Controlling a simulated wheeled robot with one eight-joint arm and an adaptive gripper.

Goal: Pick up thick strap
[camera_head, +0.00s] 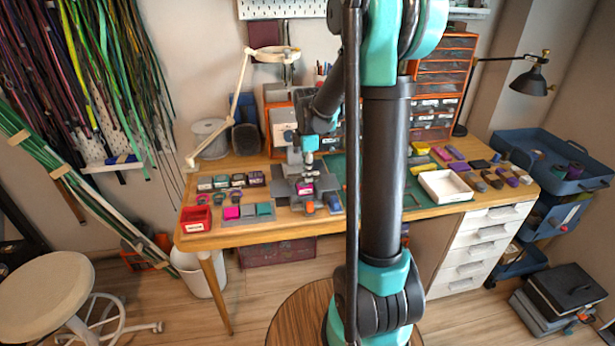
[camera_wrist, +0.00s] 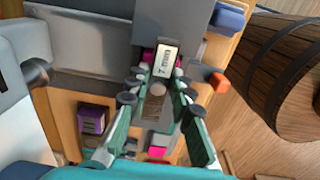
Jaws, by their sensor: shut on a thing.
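My gripper (camera_head: 307,172) points down over the grey machine plate at the front middle of the table. In the wrist view its green fingers, with dark pads, close in around a small magenta piece with a white label (camera_wrist: 167,60). This labelled piece also shows below my gripper in the head view (camera_head: 305,188); it looks like the thick strap, but the label is too small to read surely. My gripper (camera_wrist: 160,78) is shut on it. Its sides are partly hidden by the fingertips. I cannot tell whether it touches the plate.
A white tray (camera_head: 445,186) stands further right. A lamp arm (camera_head: 240,95) rises at the left back.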

